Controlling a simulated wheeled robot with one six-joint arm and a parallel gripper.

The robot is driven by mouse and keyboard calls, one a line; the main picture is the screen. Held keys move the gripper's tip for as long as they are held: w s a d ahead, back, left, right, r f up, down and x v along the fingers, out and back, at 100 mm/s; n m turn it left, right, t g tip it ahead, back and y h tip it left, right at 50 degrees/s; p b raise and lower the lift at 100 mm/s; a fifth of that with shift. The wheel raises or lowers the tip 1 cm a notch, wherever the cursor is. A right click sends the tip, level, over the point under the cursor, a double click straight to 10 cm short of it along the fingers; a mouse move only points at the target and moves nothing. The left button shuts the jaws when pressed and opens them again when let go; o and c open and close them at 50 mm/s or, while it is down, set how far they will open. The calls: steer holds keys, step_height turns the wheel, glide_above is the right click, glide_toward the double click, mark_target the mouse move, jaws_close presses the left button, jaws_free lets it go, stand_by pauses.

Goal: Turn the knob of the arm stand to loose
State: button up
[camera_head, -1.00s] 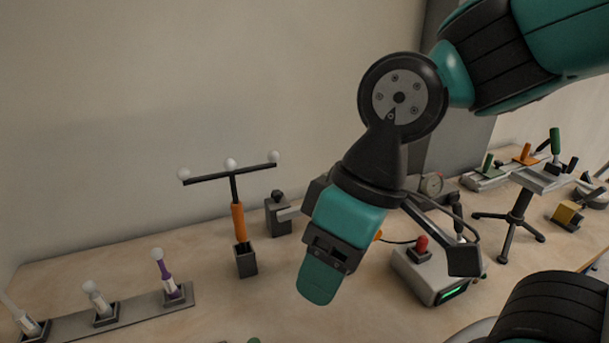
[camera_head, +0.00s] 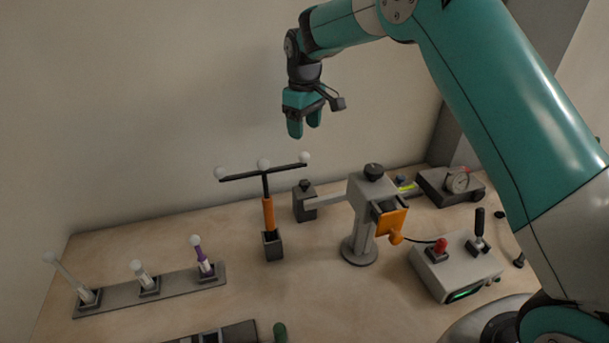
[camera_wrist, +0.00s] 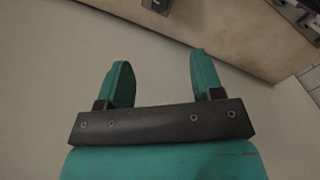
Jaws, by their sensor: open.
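The arm stand (camera_head: 360,225) is a grey column on a round base near the middle of the table. My gripper (camera_head: 305,128) is open and empty, pointing down, high above and left of the stand. In the wrist view my gripper (camera_wrist: 162,75) has its fingers apart with nothing between them.
A T-shaped rack (camera_head: 268,215) with white balls stands left of the stand. A grey strip (camera_head: 150,290) with several sockets lies front left. A control box (camera_head: 455,267) with a red button and lever sits right, a dial gauge (camera_head: 458,182) behind it. The wall is behind my gripper.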

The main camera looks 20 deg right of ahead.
mark_target(304, 182)
step_height(304, 182, down, 17)
steer(key=p, duration=0.4)
steer(key=c, duration=0.9)
